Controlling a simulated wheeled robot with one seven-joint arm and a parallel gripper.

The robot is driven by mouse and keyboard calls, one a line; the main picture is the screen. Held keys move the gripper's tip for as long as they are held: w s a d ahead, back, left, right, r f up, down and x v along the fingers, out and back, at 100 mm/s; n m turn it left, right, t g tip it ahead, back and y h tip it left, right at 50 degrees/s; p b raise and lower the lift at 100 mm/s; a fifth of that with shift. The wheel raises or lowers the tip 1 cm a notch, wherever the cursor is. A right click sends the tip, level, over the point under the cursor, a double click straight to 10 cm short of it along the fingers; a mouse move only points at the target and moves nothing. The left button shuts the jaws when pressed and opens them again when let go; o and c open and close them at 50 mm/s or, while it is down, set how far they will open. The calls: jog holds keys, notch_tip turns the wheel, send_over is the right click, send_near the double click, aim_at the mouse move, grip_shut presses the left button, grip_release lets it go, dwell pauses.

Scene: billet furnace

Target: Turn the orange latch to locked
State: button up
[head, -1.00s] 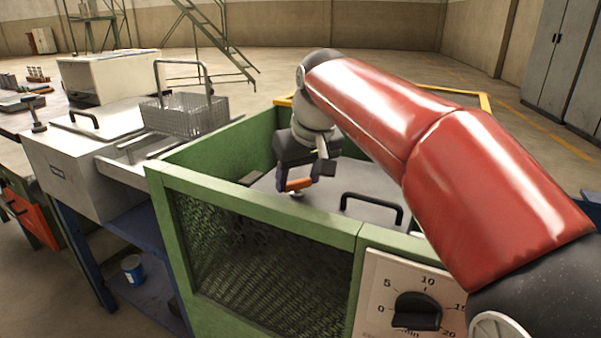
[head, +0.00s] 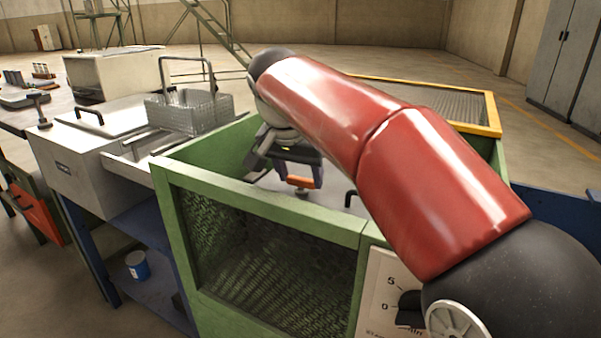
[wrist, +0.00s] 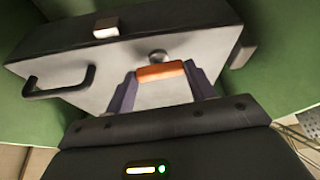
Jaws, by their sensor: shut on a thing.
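The orange latch (head: 300,182) sits on a short round post on the grey lid (wrist: 190,92) inside the green enclosure (head: 262,222). My gripper (head: 301,184) is shut on the latch, with a finger at each end of the orange bar. In the wrist view the orange latch (wrist: 160,71) lies between the two fingers, and the round post knob shows just beyond it. The lid's black handle (wrist: 60,83) is left of the latch in the wrist view. In the head view my red arm hides much of the lid.
A timer dial (head: 409,309) is on the enclosure's front, partly behind my arm. A yellow-framed mesh panel (head: 430,100) is at the back. A wire basket (head: 190,112) stands on the grey unit to the left. The green walls surround my gripper closely.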

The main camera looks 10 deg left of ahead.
jog(key=shift+a+m, duration=0.1)
jog(key=shift+m, duration=0.5)
jog(key=o, duration=1)
jog(key=shift+v, duration=3.9)
jog(key=shift+a, duration=0.1)
